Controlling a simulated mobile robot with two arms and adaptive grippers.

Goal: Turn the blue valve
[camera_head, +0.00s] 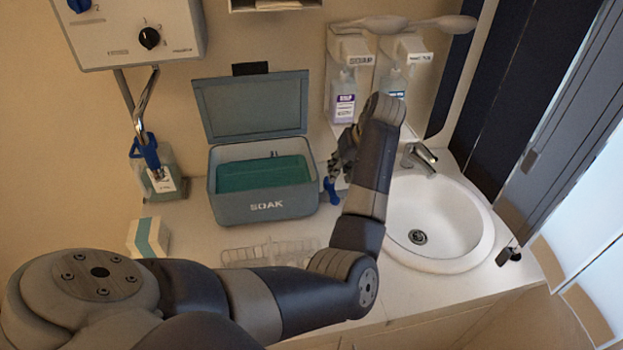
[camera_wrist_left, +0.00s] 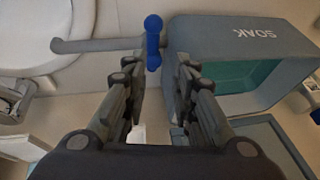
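A blue valve handle (camera_head: 331,190) stands at the right side of the grey SOAK box (camera_head: 262,206). In the left wrist view the blue valve (camera_wrist_left: 153,42) sits on a grey pipe (camera_wrist_left: 95,45) beside the box, its near end in the gap between my fingertips, closer to the left-hand finger. My left gripper (camera_head: 343,160) reaches down just above the valve in the head view. It is open in the left wrist view (camera_wrist_left: 160,68), with nothing clamped; contact with the valve cannot be told. My right gripper is out of view.
The white sink (camera_head: 465,235) with its tap (camera_head: 420,157) is right of my arm. Soap bottles (camera_head: 343,95) hang behind. A clear rack (camera_head: 270,252) lies before the box.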

